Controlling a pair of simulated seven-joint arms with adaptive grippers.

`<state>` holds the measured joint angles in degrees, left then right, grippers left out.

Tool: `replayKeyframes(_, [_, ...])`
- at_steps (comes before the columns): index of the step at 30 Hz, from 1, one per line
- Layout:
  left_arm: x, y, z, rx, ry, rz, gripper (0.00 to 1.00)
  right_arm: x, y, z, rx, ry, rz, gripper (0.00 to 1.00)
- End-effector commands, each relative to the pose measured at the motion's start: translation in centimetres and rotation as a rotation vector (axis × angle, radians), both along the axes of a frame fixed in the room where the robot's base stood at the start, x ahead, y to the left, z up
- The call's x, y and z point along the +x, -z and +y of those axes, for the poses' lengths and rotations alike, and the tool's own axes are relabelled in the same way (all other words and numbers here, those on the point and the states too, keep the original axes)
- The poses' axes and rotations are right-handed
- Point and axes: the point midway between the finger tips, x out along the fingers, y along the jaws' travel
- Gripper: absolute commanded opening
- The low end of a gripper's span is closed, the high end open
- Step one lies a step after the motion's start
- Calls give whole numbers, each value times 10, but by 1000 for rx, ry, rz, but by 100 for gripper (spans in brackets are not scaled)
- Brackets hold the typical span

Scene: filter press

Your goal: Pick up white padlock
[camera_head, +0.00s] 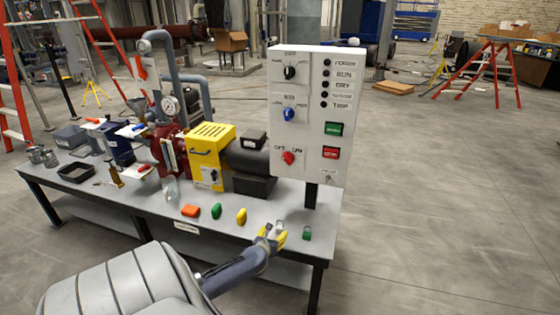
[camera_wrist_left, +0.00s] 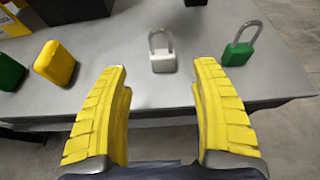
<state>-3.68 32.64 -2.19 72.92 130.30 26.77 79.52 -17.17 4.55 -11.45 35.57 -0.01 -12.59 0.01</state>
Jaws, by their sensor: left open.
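The white padlock (camera_wrist_left: 163,61) stands on the grey table near its front edge, with its shackle pointing away from me in the left wrist view. In the head view the padlock (camera_head: 279,226) is partly hidden by my left gripper. My left gripper (camera_head: 271,237) has yellow fingers and is open. In the left wrist view its fingers (camera_wrist_left: 163,90) point at the padlock, which lies beyond the tips and between their lines, with nothing held. My right gripper is not in view.
A green padlock (camera_wrist_left: 241,44) stands to the right of the white one. A yellow block (camera_wrist_left: 55,63) and a green block (camera_wrist_left: 9,73) are to the left. A control panel (camera_head: 315,115) rises behind. The table (camera_head: 130,205) has free surface around the white padlock.

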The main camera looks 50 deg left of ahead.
Motion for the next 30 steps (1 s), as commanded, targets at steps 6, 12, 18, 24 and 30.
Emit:
replayKeyframes(6, [19, 9, 11, 0, -1, 0, 64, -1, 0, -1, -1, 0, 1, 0])
replayKeyframes(12, [26, 13, 16, 0, 0, 0, 64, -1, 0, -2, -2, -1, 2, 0])
replayKeyframes(18, [30, 14, 18, 0, 0, 0, 64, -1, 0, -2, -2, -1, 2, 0])
replayKeyframes(24, [43, 22, 24, -2, -3, 0, 64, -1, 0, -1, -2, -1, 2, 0])
replayKeyframes(30, [55, 28, 32, 1, 0, 2, 64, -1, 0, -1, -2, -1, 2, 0])
